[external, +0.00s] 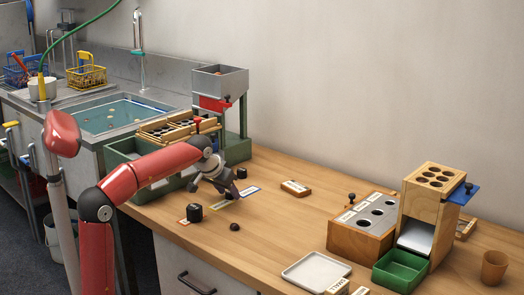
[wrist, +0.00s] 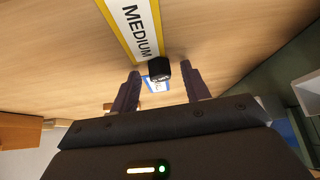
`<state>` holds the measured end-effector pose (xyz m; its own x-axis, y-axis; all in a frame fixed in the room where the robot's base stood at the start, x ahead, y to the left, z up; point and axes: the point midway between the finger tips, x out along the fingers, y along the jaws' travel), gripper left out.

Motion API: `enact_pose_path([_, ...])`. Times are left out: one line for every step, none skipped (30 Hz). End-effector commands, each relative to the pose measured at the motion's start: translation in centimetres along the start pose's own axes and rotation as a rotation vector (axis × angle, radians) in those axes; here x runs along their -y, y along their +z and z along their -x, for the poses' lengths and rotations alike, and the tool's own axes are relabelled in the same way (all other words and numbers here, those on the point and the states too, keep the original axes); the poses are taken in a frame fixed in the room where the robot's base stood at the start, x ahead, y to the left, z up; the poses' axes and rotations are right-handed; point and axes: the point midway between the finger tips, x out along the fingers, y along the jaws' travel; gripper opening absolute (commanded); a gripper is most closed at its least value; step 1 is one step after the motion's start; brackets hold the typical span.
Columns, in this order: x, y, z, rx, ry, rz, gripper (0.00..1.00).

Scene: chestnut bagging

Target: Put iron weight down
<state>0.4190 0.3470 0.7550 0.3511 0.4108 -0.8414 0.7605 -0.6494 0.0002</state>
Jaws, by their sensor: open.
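My gripper (external: 230,191) is open, low over the table beside the yellow-edged card. In the wrist view the gripper (wrist: 160,72) has its two dark fingers apart. A small black weight (wrist: 158,69) shows between the fingertips, at the end of the yellow-edged card marked MEDIUM (wrist: 133,30). I see a gap on each side of it. In the external view this weight is not clearly separable from the dark fingers. A larger black weight (external: 195,212) stands upright on the red-edged card (external: 183,222). Another small black weight (external: 241,172) stands behind the gripper.
A blue-edged card (external: 250,191) lies right of the gripper. A dark round object (external: 235,227) lies in front. A wooden block with holes (external: 362,222), a green bin (external: 400,270) and a white tray (external: 316,271) are at the right.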

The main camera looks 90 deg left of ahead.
Motion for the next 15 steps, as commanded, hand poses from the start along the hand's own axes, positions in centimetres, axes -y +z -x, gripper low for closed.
enact_pose_path([0.0,0.0,0.0,0.000,0.000,0.000,0.46])
enact_pose_path([0.0,0.0,0.0,0.000,0.000,0.000,0.46])
enact_pose_path([0.0,-0.1,0.1,0.000,0.000,0.000,0.46])
enact_pose_path([0.0,-0.2,0.3,0.000,0.000,0.000,0.46])
enact_pose_path([0.0,-0.2,0.5,-0.001,0.000,0.000,0.46])
enact_pose_path([0.0,-0.2,0.9,-0.002,0.000,0.000,0.46])
enact_pose_path([0.0,-0.2,1.3,-0.002,0.001,0.000,0.46])
enact_pose_path([0.0,-0.3,1.8,-0.003,0.001,-0.001,0.46])
enact_pose_path([0.0,-0.3,2.5,-0.004,0.001,-0.001,0.46])
enact_pose_path([0.0,-0.3,3.1,-0.003,0.001,-0.001,0.46])
enact_pose_path([0.0,-0.3,3.8,-0.004,0.001,-0.001,0.46])
enact_pose_path([-0.1,-0.3,4.7,-0.004,0.002,-0.002,0.46])
enact_pose_path([-0.1,-0.3,5.4,-0.004,0.002,-0.002,0.46])
enact_pose_path([0.0,-0.3,6.1,-0.005,0.002,-0.001,0.46])
enact_pose_path([0.0,-0.3,7.0,-0.004,0.002,-0.001,0.46])
